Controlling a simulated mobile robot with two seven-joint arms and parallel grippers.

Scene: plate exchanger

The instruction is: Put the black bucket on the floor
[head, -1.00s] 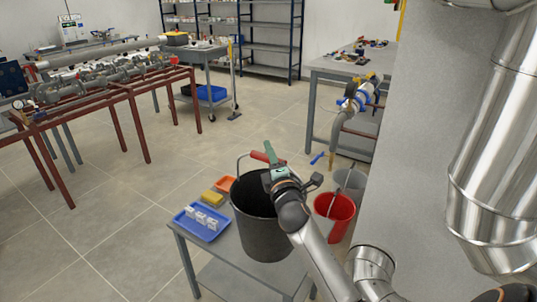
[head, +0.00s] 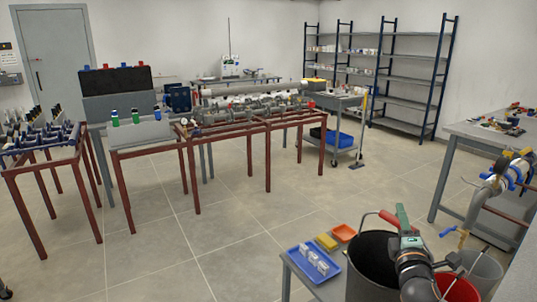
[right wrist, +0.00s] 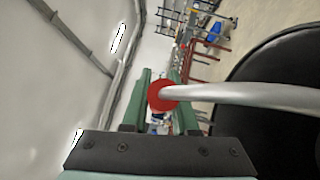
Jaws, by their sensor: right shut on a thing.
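The black bucket (head: 371,266) is at the bottom right of the head view, over the small grey table (head: 289,262). I cannot tell whether its base touches the table top. My right gripper (head: 399,222) is at the bucket's handle, whose red grip (head: 381,216) shows beside the fingers. In the right wrist view the green fingers (right wrist: 160,100) are closed around the red grip (right wrist: 160,95), and the bucket's dark rim (right wrist: 280,75) shows at the right. My left gripper is not in view. The open tiled floor (head: 230,225) lies left of the table.
A blue tray with white items (head: 313,263), a yellow sponge-like block (head: 326,241) and an orange tray (head: 344,232) sit beside the bucket. A red bucket (head: 459,288) and a grey bucket (head: 483,270) stand at the right. Red-brown frames (head: 190,150) stand further back.

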